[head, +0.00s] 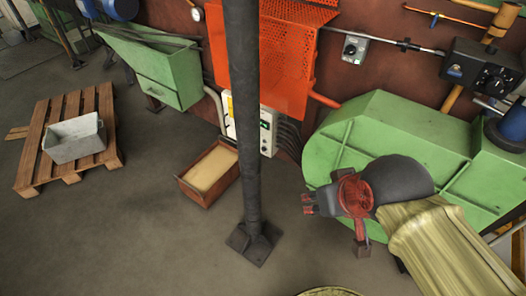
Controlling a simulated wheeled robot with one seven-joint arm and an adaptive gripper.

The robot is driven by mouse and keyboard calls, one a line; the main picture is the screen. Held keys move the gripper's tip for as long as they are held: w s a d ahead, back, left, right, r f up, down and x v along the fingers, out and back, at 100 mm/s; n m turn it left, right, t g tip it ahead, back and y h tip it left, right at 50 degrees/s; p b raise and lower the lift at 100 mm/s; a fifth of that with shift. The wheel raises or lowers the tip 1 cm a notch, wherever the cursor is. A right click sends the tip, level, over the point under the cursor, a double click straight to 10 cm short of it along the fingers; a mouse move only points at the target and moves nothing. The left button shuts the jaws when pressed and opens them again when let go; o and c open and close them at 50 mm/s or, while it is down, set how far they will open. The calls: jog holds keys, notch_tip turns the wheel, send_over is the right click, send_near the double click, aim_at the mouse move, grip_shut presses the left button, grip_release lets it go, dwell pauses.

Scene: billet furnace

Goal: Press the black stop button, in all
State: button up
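A pale control box (268,135) is fixed low on the machine, behind the dark post, which hides its middle. A small green patch and dark marks show on its right part, but they are too small to pick out a black stop button for sure. A small grey box (353,48) with a round dark control on its face is mounted higher up, right of the orange mesh guard. My gripper (308,204) points left in front of the green housing, right of the post and apart from both boxes. Nothing shows in it; its finger gap is unclear.
The dark post (245,110) stands on a floor plate in front of the pale box. A rusty tray (184,182) lies on the floor left of it. A pallet (30,158) with a grey bin (75,139) stands at the left. Floor between is clear.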

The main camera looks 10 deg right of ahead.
grip_shut()
dwell(1.5)
